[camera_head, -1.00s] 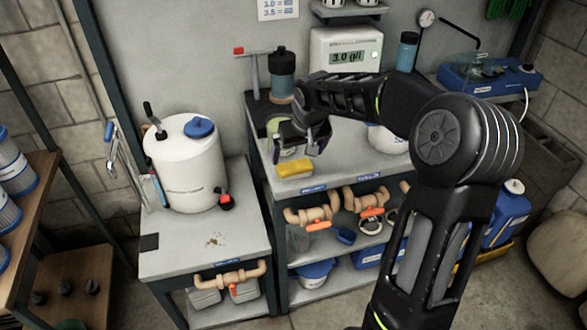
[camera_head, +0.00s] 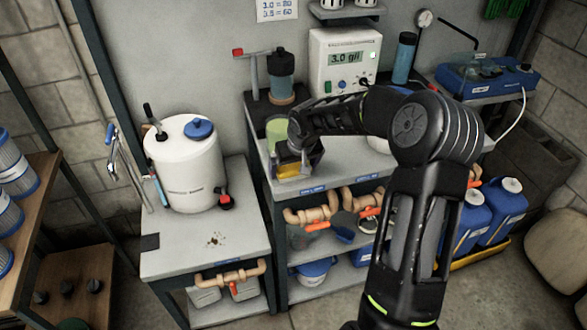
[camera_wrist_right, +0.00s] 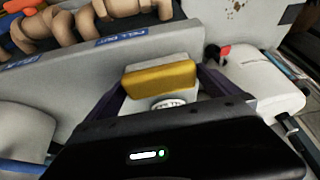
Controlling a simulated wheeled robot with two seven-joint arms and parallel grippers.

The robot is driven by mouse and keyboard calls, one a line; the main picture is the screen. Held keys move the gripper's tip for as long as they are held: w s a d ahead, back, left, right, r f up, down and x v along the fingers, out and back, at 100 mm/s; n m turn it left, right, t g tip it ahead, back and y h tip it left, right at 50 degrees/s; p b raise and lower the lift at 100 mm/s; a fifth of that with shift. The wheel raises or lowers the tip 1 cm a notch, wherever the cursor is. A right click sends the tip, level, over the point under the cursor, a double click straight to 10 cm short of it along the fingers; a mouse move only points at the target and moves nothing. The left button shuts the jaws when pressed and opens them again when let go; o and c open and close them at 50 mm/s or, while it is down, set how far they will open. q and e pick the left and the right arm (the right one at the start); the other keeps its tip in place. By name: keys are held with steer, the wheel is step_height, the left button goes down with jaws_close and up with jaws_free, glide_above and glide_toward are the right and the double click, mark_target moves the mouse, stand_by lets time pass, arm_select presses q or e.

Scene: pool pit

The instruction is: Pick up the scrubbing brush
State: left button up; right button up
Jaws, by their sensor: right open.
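A small block with a yellow face and a pale edge, which I take to be the scrubbing brush (camera_head: 289,171), lies near the front left corner of the grey shelf top (camera_head: 345,177). In the right wrist view the brush (camera_wrist_right: 160,78) sits between the two dark fingers. My right gripper (camera_head: 298,160) is open and low over the brush, hiding part of it. In the wrist view the gripper (camera_wrist_right: 163,82) has a finger on each side of it; whether they touch it I cannot tell. My left gripper is not in view.
A yellow-green container (camera_head: 277,129) stands close behind the gripper. A blue-banded dark bottle (camera_head: 282,80) and a display unit (camera_head: 344,62) stand further back. A white tank (camera_head: 187,165) is on the left bench.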

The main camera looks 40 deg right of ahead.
mark_target(293, 166)
stand_by(0.6)
steer(key=c, duration=1.1)
step_height(293, 166, up, 10)
steer(key=shift+r+b, duration=0.1)
steer(key=shift+b, duration=0.7)
